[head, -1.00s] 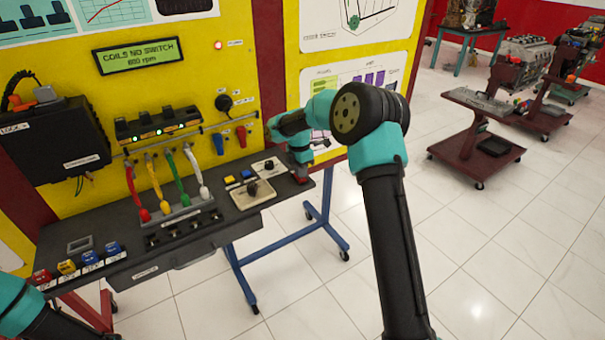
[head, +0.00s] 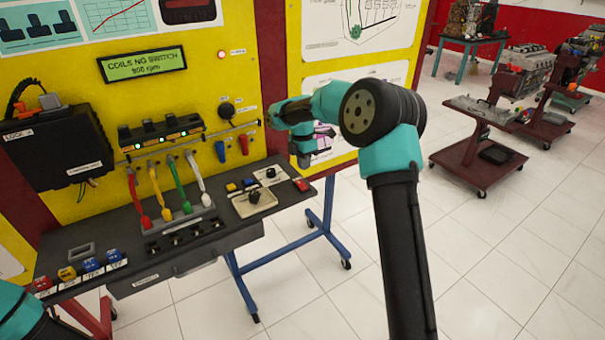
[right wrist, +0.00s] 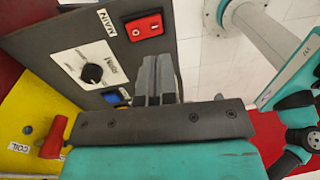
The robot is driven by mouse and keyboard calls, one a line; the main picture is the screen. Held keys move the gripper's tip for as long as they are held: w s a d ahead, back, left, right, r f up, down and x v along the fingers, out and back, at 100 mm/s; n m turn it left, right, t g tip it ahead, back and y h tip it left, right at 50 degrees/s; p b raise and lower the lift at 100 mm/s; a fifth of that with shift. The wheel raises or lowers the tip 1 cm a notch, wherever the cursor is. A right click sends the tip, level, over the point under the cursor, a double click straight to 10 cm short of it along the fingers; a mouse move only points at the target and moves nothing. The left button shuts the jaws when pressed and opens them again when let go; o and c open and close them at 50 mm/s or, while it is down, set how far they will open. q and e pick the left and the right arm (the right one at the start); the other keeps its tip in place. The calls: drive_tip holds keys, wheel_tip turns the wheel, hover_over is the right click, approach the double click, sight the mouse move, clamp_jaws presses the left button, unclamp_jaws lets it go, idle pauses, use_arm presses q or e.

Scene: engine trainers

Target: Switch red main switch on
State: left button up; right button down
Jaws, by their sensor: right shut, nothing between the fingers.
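The red main switch (head: 302,185) sits at the right end of the dark bench panel. In the right wrist view the switch (right wrist: 144,27) is a red rocker with white marks, next to a MAIN label; I cannot tell which side is pressed. My right gripper (head: 303,158) is above the switch and apart from it. In the right wrist view its grey fingers (right wrist: 155,75) are together and empty, with the switch beyond their tips. Of my left arm only a part shows at the lower left of the head view; its gripper is out of frame.
Next to the switch are a black knob on a white plate (head: 270,173) and small blue and yellow buttons. Red and blue levers (head: 244,145) stick out of the yellow board behind. Colored cables (head: 165,190) stand further left.

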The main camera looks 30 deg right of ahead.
wheel_tip(320, 180, up, 7)
drive_tip(key=shift+s, duration=0.45)
drive_tip(key=shift+f, duration=0.2)
